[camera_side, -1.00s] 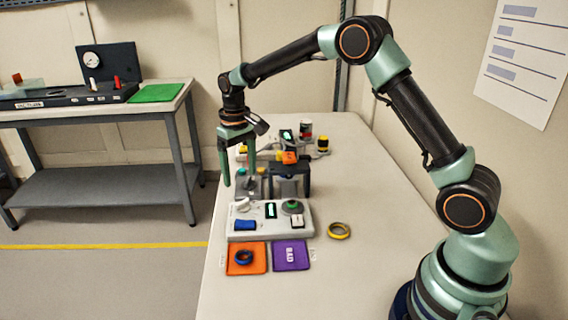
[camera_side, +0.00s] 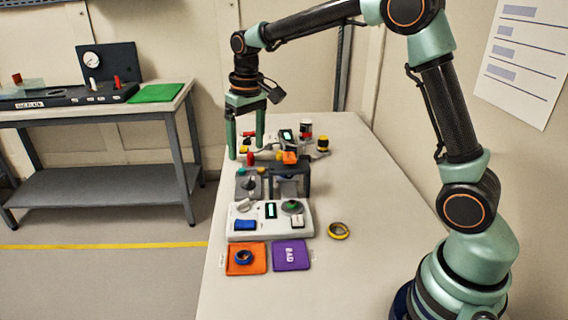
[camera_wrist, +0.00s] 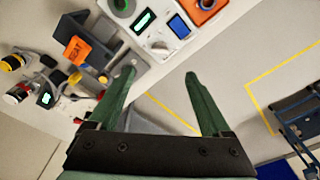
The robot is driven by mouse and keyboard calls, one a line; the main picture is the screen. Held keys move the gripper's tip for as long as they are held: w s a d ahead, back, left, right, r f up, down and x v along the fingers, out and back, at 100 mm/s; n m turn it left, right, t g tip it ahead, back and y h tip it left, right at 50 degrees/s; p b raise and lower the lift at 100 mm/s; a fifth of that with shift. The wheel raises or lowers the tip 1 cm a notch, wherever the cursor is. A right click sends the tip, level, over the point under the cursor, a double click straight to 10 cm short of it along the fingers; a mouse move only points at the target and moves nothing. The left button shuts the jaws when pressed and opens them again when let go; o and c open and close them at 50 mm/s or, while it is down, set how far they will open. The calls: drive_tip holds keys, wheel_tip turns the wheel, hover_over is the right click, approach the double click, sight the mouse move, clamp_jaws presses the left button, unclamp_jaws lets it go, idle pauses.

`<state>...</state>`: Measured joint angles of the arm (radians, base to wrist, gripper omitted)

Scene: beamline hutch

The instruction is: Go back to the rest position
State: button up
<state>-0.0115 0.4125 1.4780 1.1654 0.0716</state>
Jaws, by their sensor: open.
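My gripper (camera_side: 246,148) is open and empty, its two green fingers pointing down above the far left part of the long table (camera_side: 350,270). In the side view it hangs near the back devices, left of the dark bracket. In the wrist view the open fingers of my gripper (camera_wrist: 165,82) spread apart with nothing between them. Whether the fingertips clear the small parts behind them is hard to tell in the side view.
A white control panel (camera_side: 303,222), a dark bracket (camera_side: 303,177) and small devices stand along the table. An orange pad (camera_side: 260,267) holds a blue ring (camera_side: 243,257); a purple pad (camera_side: 291,254) lies beside it. A yellow ring (camera_side: 339,231) lies right of the panel. The right side is clear.

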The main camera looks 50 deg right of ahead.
drive_tip(key=s+r+t, duration=0.2)
drive_tip(key=s, duration=0.7)
drive_tip(key=s+r+t, duration=0.2)
drive_tip(key=s, duration=0.8)
drive_tip(key=shift+s+d+r+n+t, duration=0.15)
drive_tip(key=shift+d+r+n+t, duration=0.05)
drive_tip(key=shift+d+n+t, duration=0.1)
